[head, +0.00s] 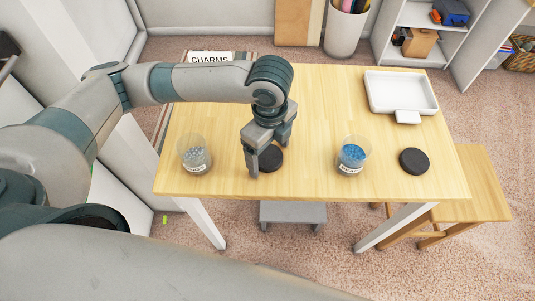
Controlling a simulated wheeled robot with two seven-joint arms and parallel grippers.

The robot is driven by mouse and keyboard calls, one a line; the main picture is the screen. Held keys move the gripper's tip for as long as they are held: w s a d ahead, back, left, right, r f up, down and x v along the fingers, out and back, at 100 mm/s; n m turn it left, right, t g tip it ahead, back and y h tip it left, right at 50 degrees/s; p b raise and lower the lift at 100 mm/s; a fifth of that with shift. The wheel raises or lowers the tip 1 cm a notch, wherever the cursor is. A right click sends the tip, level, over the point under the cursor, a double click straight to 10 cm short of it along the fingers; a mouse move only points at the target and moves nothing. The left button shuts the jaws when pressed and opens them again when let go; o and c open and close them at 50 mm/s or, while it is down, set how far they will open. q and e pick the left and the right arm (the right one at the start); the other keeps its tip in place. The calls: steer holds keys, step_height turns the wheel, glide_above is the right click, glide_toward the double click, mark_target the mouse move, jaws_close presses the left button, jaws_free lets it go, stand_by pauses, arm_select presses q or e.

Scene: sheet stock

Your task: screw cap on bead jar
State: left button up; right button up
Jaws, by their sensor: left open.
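A clear jar (352,155) with blue beads and a white label stands open on the right half of the wooden table (320,110). A second clear jar (195,155) with grey-silver pieces stands open at the left. A black round cap (414,161) lies flat near the table's right end. Another black cap (271,158) lies between the two jars, partly hidden by my left gripper (268,159). That gripper is open and points down, its fingers on either side of this cap; I cannot tell whether they touch it. My right gripper is not in view.
A white tray (400,92) sits at the table's back right corner. A container labelled CHARMS (210,57) is behind the table at the back left. A wooden bench (480,185) stands at the right. The table's middle back is clear.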

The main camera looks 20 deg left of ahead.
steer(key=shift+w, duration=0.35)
arm_select(q)
steer(key=c, duration=1.1)
steer(key=shift+r, duration=0.1)
